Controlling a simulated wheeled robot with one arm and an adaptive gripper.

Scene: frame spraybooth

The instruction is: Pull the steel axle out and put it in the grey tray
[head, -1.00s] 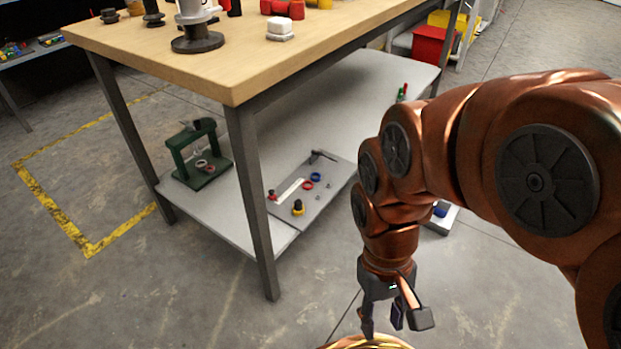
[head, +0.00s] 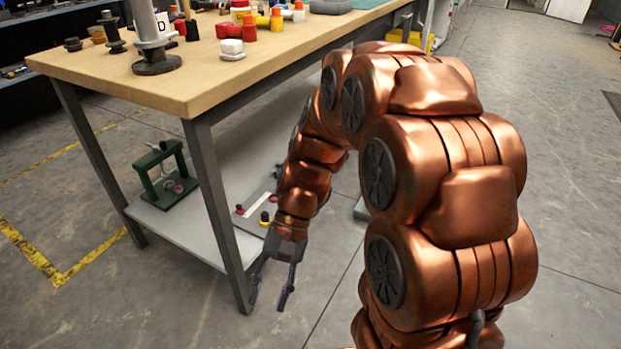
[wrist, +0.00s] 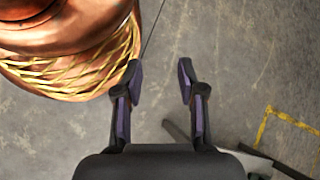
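A grey upright post (head: 147,22) with a wide collar stands on a dark round base on the wooden bench top; it may hold the steel axle, but I cannot tell the axle apart. A flat grey piece (head: 331,5) at the bench's back edge is cut off by the picture; I cannot tell if it is the grey tray. My gripper (head: 268,300) points down, open and empty, in front of the bench's near leg and well below the top. The wrist view shows its two fingers (wrist: 160,74) apart over bare floor.
The wooden bench (head: 110,85) has several red, yellow and black parts on top. Its near leg (head: 222,215) is close to my gripper in the picture. A green frame (head: 163,172) stands on the lower shelf (head: 185,232). Floor to the right is clear.

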